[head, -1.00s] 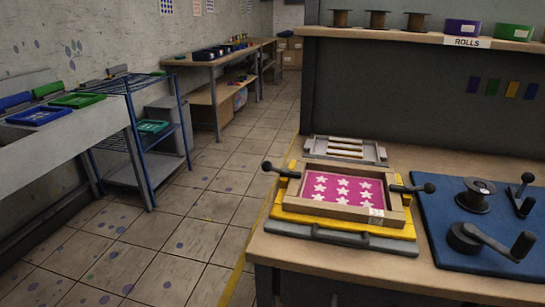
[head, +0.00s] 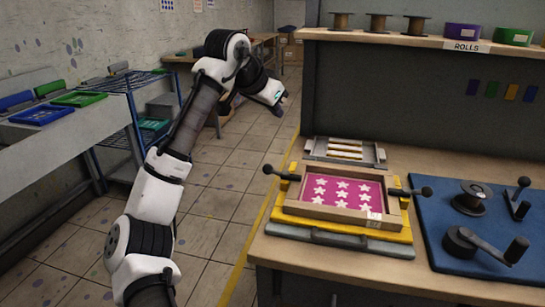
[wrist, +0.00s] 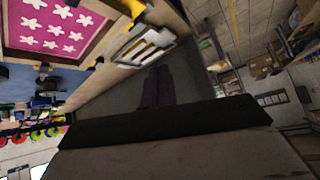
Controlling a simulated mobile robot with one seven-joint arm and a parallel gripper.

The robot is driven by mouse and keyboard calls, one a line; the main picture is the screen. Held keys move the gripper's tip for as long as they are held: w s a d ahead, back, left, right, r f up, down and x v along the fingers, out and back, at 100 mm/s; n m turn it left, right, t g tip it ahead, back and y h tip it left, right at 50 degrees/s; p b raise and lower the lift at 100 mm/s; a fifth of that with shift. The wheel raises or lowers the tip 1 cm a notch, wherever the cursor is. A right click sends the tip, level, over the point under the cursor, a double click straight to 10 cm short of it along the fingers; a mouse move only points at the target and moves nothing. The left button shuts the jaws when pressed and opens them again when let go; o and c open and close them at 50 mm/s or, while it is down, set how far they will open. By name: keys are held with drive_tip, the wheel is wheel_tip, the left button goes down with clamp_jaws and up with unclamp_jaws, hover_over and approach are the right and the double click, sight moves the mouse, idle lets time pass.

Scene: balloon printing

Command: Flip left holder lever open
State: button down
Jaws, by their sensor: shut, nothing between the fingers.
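The left holder lever (head: 282,173) is a black handle with a round knob, sticking out to the left of the yellow holder (head: 398,236). A wooden frame with a pink, white-starred screen (head: 320,188) sits in the holder. The right lever (head: 412,191) sticks out to the right. My gripper (head: 281,100) is in the air over the floor, left of the bench and apart from the left lever. In the wrist view my dark fingers (wrist: 157,80) are together and empty. The screen also shows there at upper left (wrist: 55,30).
A grey slotted rack (head: 345,151) lies behind the holder. A blue mat (head: 480,235) with a spool and cranks lies to the right. A shelf (head: 400,38) with rolls overhangs the back. A blue wire rack (head: 140,110) stands at left. The floor between is free.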

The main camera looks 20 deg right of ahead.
drive_tip(key=s+f+g+y, duration=0.3)
drive_tip(key=shift+s+a+f+m+y, duration=0.1)
drive_tip(key=shift+a+m+y, duration=0.2)
drive_tip(key=p+x, duration=0.1)
drive_tip(key=x, duration=0.9)
drive_tip(key=shift+s+f, duration=0.1)
drive_tip(key=shift+f, duration=0.05)
drive_tip(key=a, duration=0.1)
drive_tip(key=s+a+r, duration=0.1)
drive_tip(key=a, duration=0.1)
drive_tip(key=shift+s+a+r, duration=0.1)
drive_tip(key=shift+s, duration=0.05)
drive_tip(key=shift+s+a, duration=0.1)
drive_tip(key=shift+a, duration=0.1)
drive_tip(key=shift+s+d+p, duration=0.1)
drive_tip(key=shift+p, duration=0.4)
